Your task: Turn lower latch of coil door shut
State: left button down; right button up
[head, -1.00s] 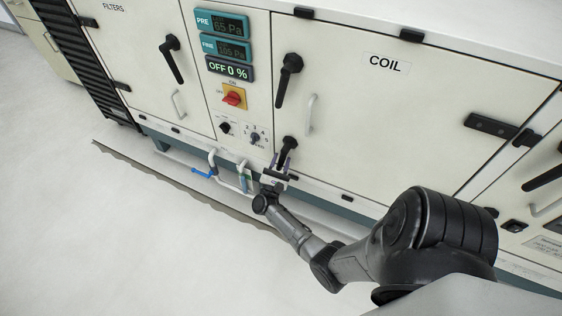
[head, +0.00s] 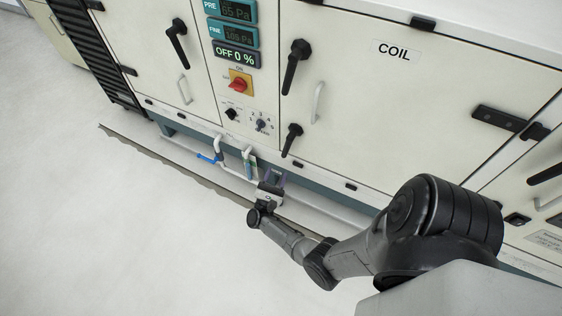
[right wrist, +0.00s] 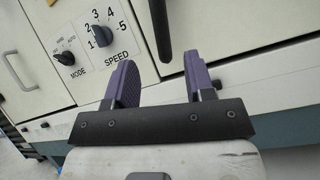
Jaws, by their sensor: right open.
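The coil door (head: 420,110) is a cream panel marked COIL and lies flush in the cabinet front. Its lower latch (head: 291,140) is a black handle at the door's lower left, pointing down, about parallel to the upper latch (head: 296,67). My right gripper (head: 274,178) is open and empty, below the lower latch and apart from it. In the right wrist view, the purple fingers of my right gripper (right wrist: 158,78) are spread, and the end of the lower latch (right wrist: 160,30) shows beyond the gap between them. My left gripper is out of view.
A control panel with a red switch (head: 239,83) and a speed knob (head: 261,125) is left of the door. Pipes with a blue handle (head: 208,158) run below, near my gripper. The floor (head: 110,220) at left is clear.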

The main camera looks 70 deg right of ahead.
jog(key=v, duration=0.3)
jog(key=shift+a+f, duration=0.2)
jog(key=shift+a, duration=0.05)
dwell(0.6)
